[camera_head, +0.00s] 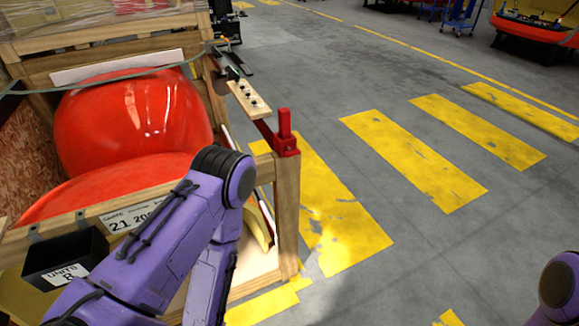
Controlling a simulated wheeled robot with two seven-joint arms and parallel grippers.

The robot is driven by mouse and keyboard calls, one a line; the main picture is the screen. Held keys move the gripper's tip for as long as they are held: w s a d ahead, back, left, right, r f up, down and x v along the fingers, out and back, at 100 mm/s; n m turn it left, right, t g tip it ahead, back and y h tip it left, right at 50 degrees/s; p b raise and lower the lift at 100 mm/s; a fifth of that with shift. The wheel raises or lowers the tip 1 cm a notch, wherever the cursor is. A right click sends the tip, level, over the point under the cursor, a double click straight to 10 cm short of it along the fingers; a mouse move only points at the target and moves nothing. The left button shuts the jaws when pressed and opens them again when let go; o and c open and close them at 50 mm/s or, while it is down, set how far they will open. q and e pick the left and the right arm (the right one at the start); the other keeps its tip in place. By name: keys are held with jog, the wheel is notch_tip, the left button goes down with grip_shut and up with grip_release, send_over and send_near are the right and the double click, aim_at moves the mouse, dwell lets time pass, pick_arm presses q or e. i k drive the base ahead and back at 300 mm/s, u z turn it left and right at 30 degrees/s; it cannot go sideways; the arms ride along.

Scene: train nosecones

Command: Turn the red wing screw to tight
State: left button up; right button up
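The red wing screw (285,124) stands upright with its tab pointing up. It sits on a red bracket (286,147) at the top of the wooden crate's corner post (287,210). How tight it is I cannot tell. My purple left arm (185,232) comes in from the lower left and bends at a dark-capped joint just left of and below the screw, apart from it in the picture. The arm then runs down out of the frame. My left gripper is not visible. Only a purple part of my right arm (560,285) shows at the lower right; its gripper is out of view.
The crate holds large glossy red nosecones (135,120). A wooden strip with black knobs (249,98) lies behind the screw. A black bin (65,258) hangs on the crate's front. Grey floor with yellow stripes (412,160) is clear to the right.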

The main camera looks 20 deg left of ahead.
aim_at(291, 152)
jog(key=u, duration=0.05)
jog(key=k, duration=0.25)
jog(key=z, duration=0.95)
jog(key=i, duration=0.65)
jog(key=u, duration=1.4)
